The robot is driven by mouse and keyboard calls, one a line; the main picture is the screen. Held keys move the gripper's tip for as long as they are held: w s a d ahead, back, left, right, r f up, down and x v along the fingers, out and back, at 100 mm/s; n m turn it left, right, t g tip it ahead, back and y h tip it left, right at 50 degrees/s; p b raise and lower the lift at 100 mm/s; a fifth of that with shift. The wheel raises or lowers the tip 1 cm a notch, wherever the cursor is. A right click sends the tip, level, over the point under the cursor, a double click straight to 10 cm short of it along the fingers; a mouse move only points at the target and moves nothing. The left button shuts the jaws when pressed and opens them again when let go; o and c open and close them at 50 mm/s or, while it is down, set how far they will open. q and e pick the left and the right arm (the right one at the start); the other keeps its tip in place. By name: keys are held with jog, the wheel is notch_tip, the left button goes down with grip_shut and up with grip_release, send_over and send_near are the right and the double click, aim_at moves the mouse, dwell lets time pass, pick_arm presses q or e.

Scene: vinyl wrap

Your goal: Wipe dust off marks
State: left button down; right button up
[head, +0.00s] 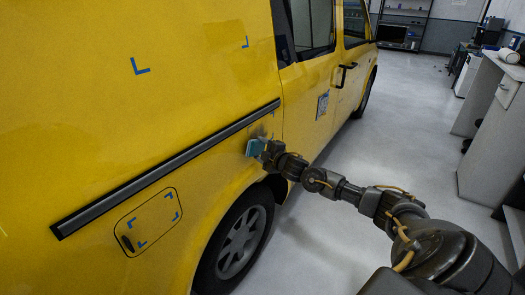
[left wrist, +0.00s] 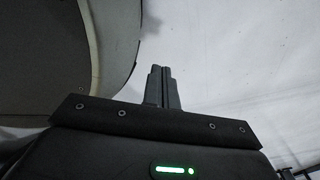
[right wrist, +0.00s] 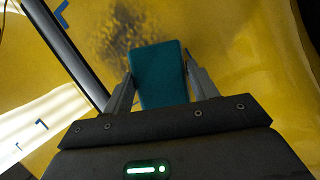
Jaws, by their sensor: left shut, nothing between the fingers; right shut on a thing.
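The yellow van (head: 110,120) fills the left of the head view. Blue corner marks are on its side, one pair high up (head: 140,66) and several around the fuel flap (head: 150,222). My right gripper (head: 262,152) is shut on a teal block-like wiper (head: 254,148), close to the van side above the wheel. In the right wrist view the wiper (right wrist: 160,75) sits between the fingers, beside a dark dust smudge (right wrist: 118,35) on the yellow panel. A blue mark (right wrist: 61,10) shows left of the smudge. My left gripper (left wrist: 162,72) is shut and empty, seen only in its wrist view.
A black trim strip (head: 165,168) runs along the van side, just above the wiper. The rear wheel (head: 235,245) is below it. A white cabinet (head: 495,130) stands at the right, with open floor (head: 410,110) between.

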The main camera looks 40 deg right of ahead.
pick_arm(q)
jog(key=shift+f, duration=0.1)
pick_arm(e)
jog(key=shift+w+a, duration=0.1)
jog(key=shift+w, duration=0.15)
jog(key=shift+w+a, duration=0.1)
jog(key=shift+w, duration=0.3)
jog(key=shift+w+d+b, duration=0.25)
jog(key=shift+d+b, duration=0.15)
jog(key=shift+d, duration=0.6)
jog(key=shift+w+d+b, duration=0.25)
jog(key=shift+d+b, duration=0.15)
jog(key=shift+d, duration=0.65)
pick_arm(q)
jog(key=shift+a+f+b, duration=0.3)
jog(key=shift+f+b, duration=0.2)
jog(key=shift+f, duration=0.35)
jog(key=shift+a+f+b, duration=0.25)
jog(key=shift+f+b, duration=0.2)
jog(key=shift+f, duration=0.35)
pick_arm(e)
jog(key=shift+w+d, duration=0.35)
jog(key=shift+d, duration=0.55)
jog(key=shift+w+d, duration=0.35)
jog(key=shift+d, duration=0.55)
jog(key=shift+d, duration=0.1)
